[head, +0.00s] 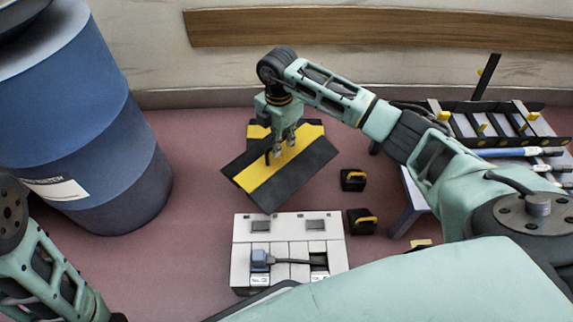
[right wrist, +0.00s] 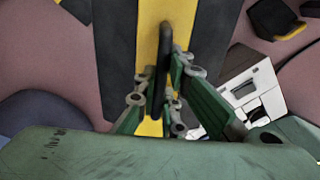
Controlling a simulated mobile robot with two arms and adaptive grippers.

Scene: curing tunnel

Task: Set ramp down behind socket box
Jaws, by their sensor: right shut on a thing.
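The ramp (head: 262,180) is a black slab with a yellow stripe, just behind the socket box (head: 241,243), turned at an angle to it. My right gripper (head: 284,152) is shut on the ramp's thin black handle. In the right wrist view the ramp (right wrist: 116,50) lies beneath the fingers (right wrist: 160,98), which close on the upright handle. I cannot tell whether the ramp touches the floor. My left gripper is out of view.
Another black-and-yellow piece (head: 258,131) lies behind the ramp, partly hidden. Two small black blocks with yellow handles (head: 353,180) (head: 361,222) sit to the right. A blue drum (head: 85,110) stands left, and a rack table (head: 412,205) right. Red floor between drum and ramp is clear.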

